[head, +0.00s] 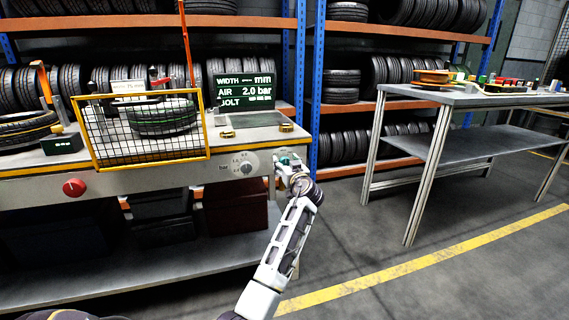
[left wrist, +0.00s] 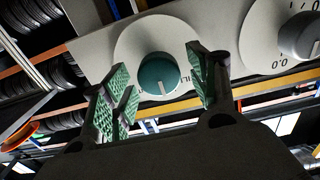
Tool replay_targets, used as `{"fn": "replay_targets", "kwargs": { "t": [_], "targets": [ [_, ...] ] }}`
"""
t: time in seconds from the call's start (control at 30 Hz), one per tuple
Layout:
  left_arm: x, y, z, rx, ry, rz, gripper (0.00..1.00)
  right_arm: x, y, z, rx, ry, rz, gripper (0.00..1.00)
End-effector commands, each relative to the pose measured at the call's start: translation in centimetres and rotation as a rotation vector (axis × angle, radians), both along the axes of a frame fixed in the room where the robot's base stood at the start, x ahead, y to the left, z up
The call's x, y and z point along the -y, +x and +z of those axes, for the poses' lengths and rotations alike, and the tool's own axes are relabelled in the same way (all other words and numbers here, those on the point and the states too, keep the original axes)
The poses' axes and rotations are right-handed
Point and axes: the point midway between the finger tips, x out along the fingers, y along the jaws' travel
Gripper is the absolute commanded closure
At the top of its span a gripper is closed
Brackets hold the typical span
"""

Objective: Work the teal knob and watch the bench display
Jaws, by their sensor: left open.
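The teal knob (left wrist: 158,74) sits on a round pale dial plate on the bench's front panel, with a white pointer mark on its face. In the left wrist view my left gripper (left wrist: 165,88) is open, its green-padded fingers on either side of the knob. I cannot tell whether they touch it. In the head view the left gripper (head: 286,160) is at the panel's right end and mostly covers the knob. The bench display (head: 245,89) reads WIDTH with mm, AIR 2.0 bar, and a JOLT line too small to read. My right gripper is not in view.
A grey knob (head: 246,169) with a bar scale is left of the teal one. A yellow mesh guard (head: 150,130) stands before a tyre. A grey side table (head: 470,98) with small parts stands right, with open floor between.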

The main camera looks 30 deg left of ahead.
Motion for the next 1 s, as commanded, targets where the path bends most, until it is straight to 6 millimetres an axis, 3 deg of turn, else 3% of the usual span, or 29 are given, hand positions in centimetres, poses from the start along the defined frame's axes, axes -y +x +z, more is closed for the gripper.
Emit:
{"fn": "replay_targets", "kwargs": {
  "t": [0.27,0.6,1.0],
  "targets": [
    [0.01,0.00,-0.01,0.000,0.000,0.000,0.42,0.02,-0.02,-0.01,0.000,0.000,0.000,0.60],
    [0.01,0.01,0.00,0.000,0.000,0.000,0.85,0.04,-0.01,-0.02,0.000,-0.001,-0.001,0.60],
    [0.01,0.02,0.08,-0.036,0.031,0.000,0.85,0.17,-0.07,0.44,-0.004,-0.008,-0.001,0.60]
  ]
}}
